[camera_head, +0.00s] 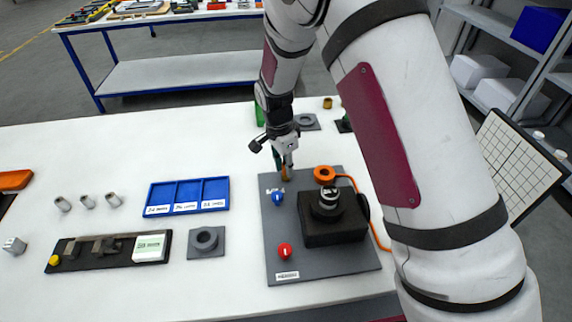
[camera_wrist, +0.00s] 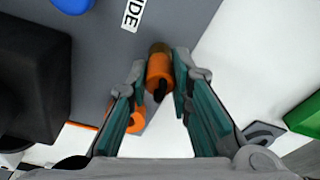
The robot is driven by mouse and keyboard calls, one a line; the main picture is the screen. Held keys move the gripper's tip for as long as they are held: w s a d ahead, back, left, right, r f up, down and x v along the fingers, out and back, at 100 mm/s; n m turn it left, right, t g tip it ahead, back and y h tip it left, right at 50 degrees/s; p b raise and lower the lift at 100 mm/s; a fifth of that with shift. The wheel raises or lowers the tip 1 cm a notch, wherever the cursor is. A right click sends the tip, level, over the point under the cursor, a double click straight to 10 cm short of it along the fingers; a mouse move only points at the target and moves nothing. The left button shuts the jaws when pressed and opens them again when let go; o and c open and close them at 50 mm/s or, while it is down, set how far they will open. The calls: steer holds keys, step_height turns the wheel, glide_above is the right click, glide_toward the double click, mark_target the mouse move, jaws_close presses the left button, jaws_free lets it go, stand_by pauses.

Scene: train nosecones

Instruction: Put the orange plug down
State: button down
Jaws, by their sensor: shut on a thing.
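My gripper (camera_head: 287,164) is over the back left part of the grey board (camera_head: 340,264) in the head view. It is shut on the orange plug (camera_wrist: 160,73), which sits between the two teal fingers (camera_wrist: 158,88) in the wrist view. The plug has a brass-coloured end, pointing away from the wrist, and a dark part at the near end. In the head view the plug is small and partly hidden by the fingers. I cannot tell whether its brass end touches the board.
The board carries a black block (camera_head: 335,232), an orange ring (camera_head: 325,174) with an orange cable, a blue knob (camera_head: 278,197) and a red knob (camera_head: 285,250). Left of it are a grey socket block (camera_head: 205,251) and a blue tray (camera_head: 186,207). White table (camera_head: 110,155) is bare behind the tray.

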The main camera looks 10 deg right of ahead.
steer(key=shift+f, duration=0.1)
steer(key=c, duration=1.4)
jaws_free()
steer(key=shift+c, duration=0.2)
step_height(320, 180, up, 11)
steer(key=a, duration=0.1)
steer(key=s+d+r+n+t+y, duration=0.1)
steer(key=s+d+r+n, duration=0.25)
steer(key=s+r, duration=0.45)
steer(key=s+d+r+n+t, duration=0.1)
steer(key=s+d+r+n, duration=0.2)
steer(key=s, duration=0.4)
steer(key=s+d+r+n+t, duration=0.1)
steer(key=s+d+r+n, duration=0.1)
steer(key=s, duration=0.5)
steer(key=s+d+r+n+t, duration=0.1)
steer(key=s+d+r+n, duration=0.2)
steer(key=s, duration=0.4)
steer(key=shift+s+d+r+n+t+b, duration=0.2)
steer(key=shift+d+r+n+t+b, duration=0.15)
steer(key=shift+r+n, duration=0.6)
